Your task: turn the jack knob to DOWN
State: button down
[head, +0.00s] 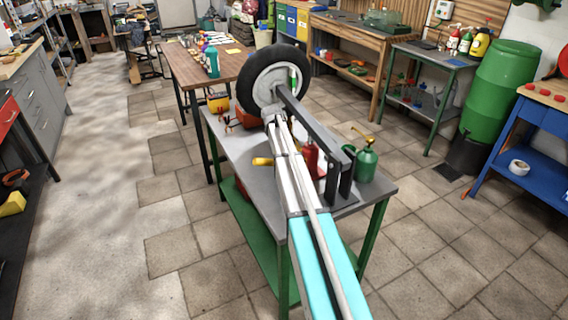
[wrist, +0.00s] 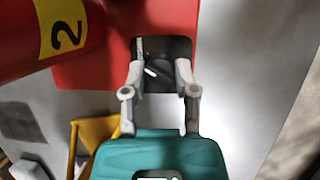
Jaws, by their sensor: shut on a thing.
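The jack knob (wrist: 162,75) is black with a white pointer line, in a dark recess of a red housing (wrist: 100,75) in the wrist view. The pointer line slants from upper left to lower right. A small white mark shows at the recess's upper left; I cannot read a DOWN label. My gripper (wrist: 158,67) has one grey finger on each side of the knob and is shut on it. The fingers hide the recess's lower side edges. In the head view I cannot make out the knob or my gripper.
In the wrist view a red cylinder marked 2 (wrist: 50,30) stands close at the left, with a yellow part (wrist: 92,138) below it. In the head view a black-tyred wheel (head: 248,75) stands over a grey-topped bench (head: 235,172), near a green oil can (head: 366,165).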

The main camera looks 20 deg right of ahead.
jog(key=shift+m+y, duration=0.5)
jog(key=shift+m, duration=0.8)
jog(key=shift+c, duration=2)
grip_release()
jog(key=shift+n, duration=0.3)
